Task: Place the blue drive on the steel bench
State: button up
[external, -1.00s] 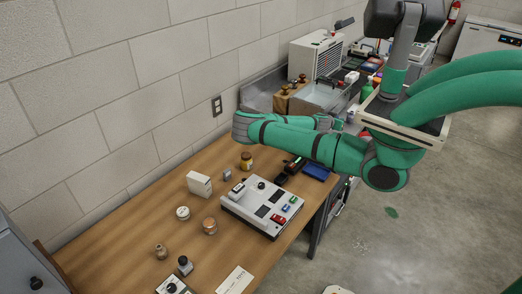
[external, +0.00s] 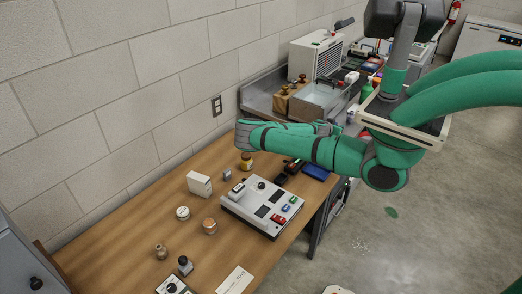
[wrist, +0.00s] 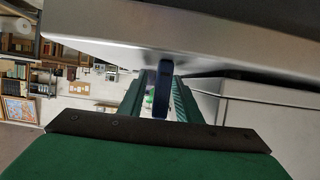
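In the wrist view, a narrow blue piece, which I take to be the blue drive (wrist: 162,92), stands between the green fingers of my gripper (wrist: 160,98). The fingers look closed on it, though the contact is partly hidden. A broad grey metal surface crosses the top of the wrist view, close beyond the drive. In the external view, the steel bench (external: 262,97) stands against the wall behind the wooden table. My gripper (external: 328,128) is mostly hidden behind my green arm, near the front of that bench.
The wooden table (external: 130,225) holds a grey control box (external: 250,205), jars, a white box (external: 199,184) and a dark blue box (external: 316,172).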

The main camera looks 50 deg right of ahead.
jog(key=shift+r, duration=0.25)
jog(key=v, duration=1.2)
jog(key=shift+f, duration=0.1)
